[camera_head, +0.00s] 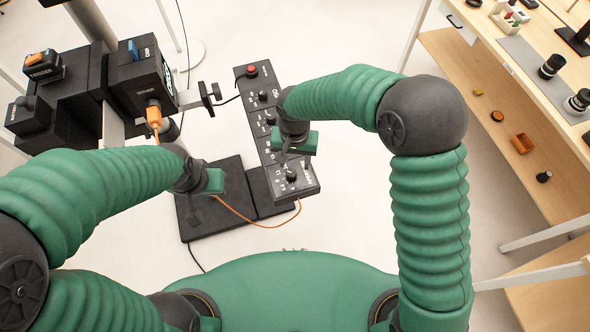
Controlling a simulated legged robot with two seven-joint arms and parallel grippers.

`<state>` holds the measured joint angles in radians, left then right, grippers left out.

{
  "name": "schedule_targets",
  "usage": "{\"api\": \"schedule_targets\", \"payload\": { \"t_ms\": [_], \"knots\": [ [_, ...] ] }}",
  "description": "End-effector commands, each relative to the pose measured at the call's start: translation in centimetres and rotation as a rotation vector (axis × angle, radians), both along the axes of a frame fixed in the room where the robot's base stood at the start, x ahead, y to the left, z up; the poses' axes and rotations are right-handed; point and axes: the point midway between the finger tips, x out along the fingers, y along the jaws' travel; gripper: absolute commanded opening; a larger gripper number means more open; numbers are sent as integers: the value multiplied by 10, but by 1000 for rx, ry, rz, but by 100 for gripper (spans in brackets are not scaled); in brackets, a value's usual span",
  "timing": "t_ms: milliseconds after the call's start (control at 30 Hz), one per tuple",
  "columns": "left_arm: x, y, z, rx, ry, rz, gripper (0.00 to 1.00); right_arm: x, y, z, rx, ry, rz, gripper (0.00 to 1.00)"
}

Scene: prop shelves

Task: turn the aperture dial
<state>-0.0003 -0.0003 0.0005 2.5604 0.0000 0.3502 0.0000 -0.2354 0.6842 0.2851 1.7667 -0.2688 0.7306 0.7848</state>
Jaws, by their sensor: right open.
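A long dark control panel (259,133) stands in the middle of the head view, with a red button (251,71) at its far end and several black dials along it. A black dial (290,175) shows near the panel's close end. The labels are too small to tell which dial is the aperture dial. My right gripper (294,150) is open above the panel, just beyond that near dial, and hides part of the panel's middle. My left gripper (213,183) is left of the panel, over the dark base; its fingers do not show clearly.
A black camera rig (140,75) with an orange plug (153,114) stands at the upper left. An orange cable (243,218) runs to the panel's near end. Wooden shelves (500,130) with small props stand at the right. White floor lies between panel and shelves.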

Motion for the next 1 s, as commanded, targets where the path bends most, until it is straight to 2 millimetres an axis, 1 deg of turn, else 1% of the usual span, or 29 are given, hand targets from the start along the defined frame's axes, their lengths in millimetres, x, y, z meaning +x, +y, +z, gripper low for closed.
{"api": "schedule_targets", "payload": {
  "t_ms": [33, 100, 200, 300, 433, 633, 667, 1000],
  "knots": [
    [0, 0, 2, 0, 0, 0, 0, -1, 1, -13, -1, 4, 2, 51],
    [0, 0, 4, 0, 0, 0, 0, -2, 2, -30, -2, 4, 2, 51],
    [0, 0, 5, 0, 0, 1, 0, -2, 3, -50, -2, 1, 3, 51],
    [0, 0, 6, 0, 0, 1, 0, -2, 2, -63, -1, -1, 2, 51],
    [0, 0, 6, 0, 0, 1, 0, -2, 1, -71, 1, -2, 1, 51],
    [0, 0, 6, 0, 0, 1, 0, 0, -1, -72, 4, -2, 0, 51],
    [0, 0, 6, 0, 0, 1, 0, 0, -1, -72, 3, -2, 0, 49],
    [0, 0, 6, 0, 0, 1, 0, -2, 0, -71, -1, -1, 1, 5]
  ]
}}
